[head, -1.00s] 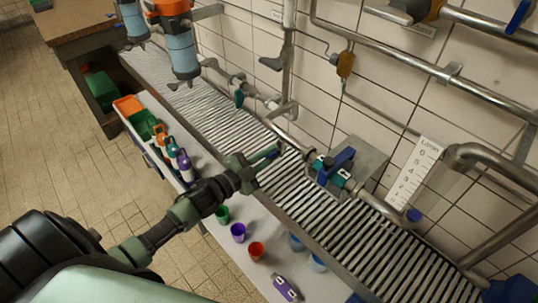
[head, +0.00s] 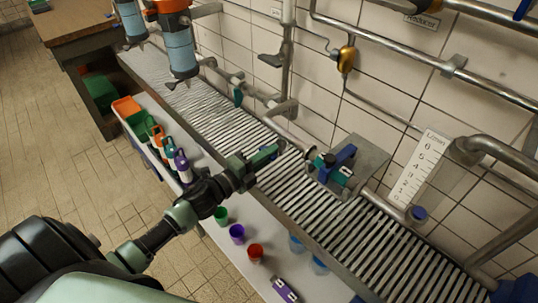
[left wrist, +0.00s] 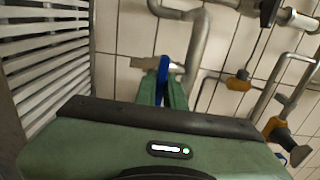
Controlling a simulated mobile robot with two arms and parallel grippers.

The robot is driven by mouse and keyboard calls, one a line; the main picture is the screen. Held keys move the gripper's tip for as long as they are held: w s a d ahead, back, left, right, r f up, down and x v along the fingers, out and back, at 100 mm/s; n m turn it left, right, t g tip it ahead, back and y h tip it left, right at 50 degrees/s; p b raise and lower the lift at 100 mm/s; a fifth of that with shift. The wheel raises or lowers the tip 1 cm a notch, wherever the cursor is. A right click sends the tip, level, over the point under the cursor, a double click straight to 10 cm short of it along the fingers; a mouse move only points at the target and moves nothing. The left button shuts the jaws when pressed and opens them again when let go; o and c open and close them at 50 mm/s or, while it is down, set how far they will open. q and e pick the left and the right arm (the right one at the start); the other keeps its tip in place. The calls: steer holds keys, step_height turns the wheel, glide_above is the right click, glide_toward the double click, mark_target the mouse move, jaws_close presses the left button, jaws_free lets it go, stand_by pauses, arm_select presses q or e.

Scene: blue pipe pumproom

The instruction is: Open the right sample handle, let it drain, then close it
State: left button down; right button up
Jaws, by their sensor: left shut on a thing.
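My left gripper (head: 268,155) is at the pipe over the slatted drain grate, its green fingers closed together. In the left wrist view the fingers (left wrist: 164,92) are shut on a blue handle (left wrist: 163,68), whose end shows between and beyond them in front of a metal pipe fitting (left wrist: 150,64). In the head view the fingers mostly hide this handle. Another sample handle, teal (head: 238,97), hangs from the pipe farther left. No flowing water can be made out. My right gripper is not in view.
A blue valve lever (head: 343,156) with teal fittings stands right of the gripper. Green (head: 220,215), purple (head: 237,234) and red (head: 255,253) cups stand on the ledge below the arm. Bottles (head: 182,166) stand farther left. A flow scale (head: 420,165) leans at the tiled wall.

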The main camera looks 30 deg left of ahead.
arm_select(q)
steer(key=shift+f, duration=0.1)
stand_by(0.4)
steer(key=c, duration=1.5)
jaws_free()
steer(key=b+v, duration=0.1)
steer(key=v, duration=0.7)
steer(key=shift+b, duration=0.3)
steer(key=shift+w+f, duration=0.1)
